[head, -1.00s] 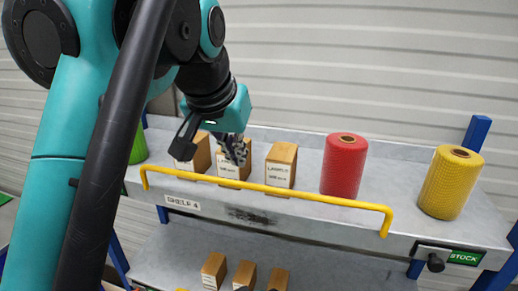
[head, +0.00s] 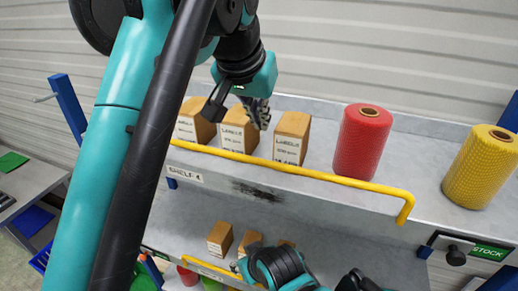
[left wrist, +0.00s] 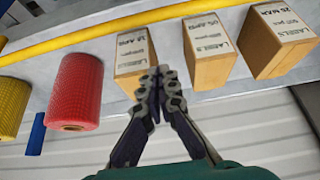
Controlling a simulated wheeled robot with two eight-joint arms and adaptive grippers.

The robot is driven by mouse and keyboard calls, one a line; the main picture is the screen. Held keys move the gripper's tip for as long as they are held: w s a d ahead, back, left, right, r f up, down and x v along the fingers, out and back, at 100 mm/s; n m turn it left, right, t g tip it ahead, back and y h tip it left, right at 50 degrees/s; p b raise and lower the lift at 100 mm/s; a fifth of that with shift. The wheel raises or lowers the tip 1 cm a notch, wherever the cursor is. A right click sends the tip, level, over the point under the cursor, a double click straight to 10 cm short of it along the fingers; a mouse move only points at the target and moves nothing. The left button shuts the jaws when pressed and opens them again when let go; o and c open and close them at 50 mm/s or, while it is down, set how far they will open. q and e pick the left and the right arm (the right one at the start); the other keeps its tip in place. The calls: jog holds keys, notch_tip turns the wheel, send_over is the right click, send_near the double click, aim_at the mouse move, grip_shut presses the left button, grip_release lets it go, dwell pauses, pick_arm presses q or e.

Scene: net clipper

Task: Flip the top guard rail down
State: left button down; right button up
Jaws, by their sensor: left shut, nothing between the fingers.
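The top guard rail (head: 300,175) is a yellow bar along the front edge of the upper shelf. It stands raised in front of the boxes, and its right end bends down to the shelf front. It also shows in the left wrist view (left wrist: 110,28). My left gripper (head: 262,122) is shut and empty, above the shelf and behind the rail, by the middle and right boxes. Its closed fingertips (left wrist: 160,82) show in the left wrist view, overlapping a box's edge; contact is unclear. The rail's left end is hidden behind my left arm. My right arm shows at the bottom; its fingers are unclear.
Several wooden boxes (head: 291,139), a red roll (head: 362,142) and a yellow roll (head: 482,168) stand on the upper shelf (head: 420,185). A black knob (head: 455,257) and a green STOCK label (head: 490,251) are on its front. A lower shelf holds more boxes (head: 220,238).

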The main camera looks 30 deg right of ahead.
pick_arm(q)
jog(key=f, duration=0.4)
jog(key=w+d+f, duration=0.1)
jog(key=f, duration=0.1)
jog(key=shift+d, duration=0.1)
jog(key=shift+s+a, duration=0.95)
jog(key=shift+a, duration=0.2)
jog(key=shift+w+d+f, duration=0.15)
jog(key=shift+w+d, duration=0.1)
jog(key=shift+d, duration=0.05)
jog(key=shift+s+a, duration=0.25)
jog(key=shift+a, duration=0.05)
jog(key=shift+s+a+t+h+b, duration=0.1)
jog(key=shift+t+h+b, duration=0.2)
jog(key=shift+h+b, duration=0.1)
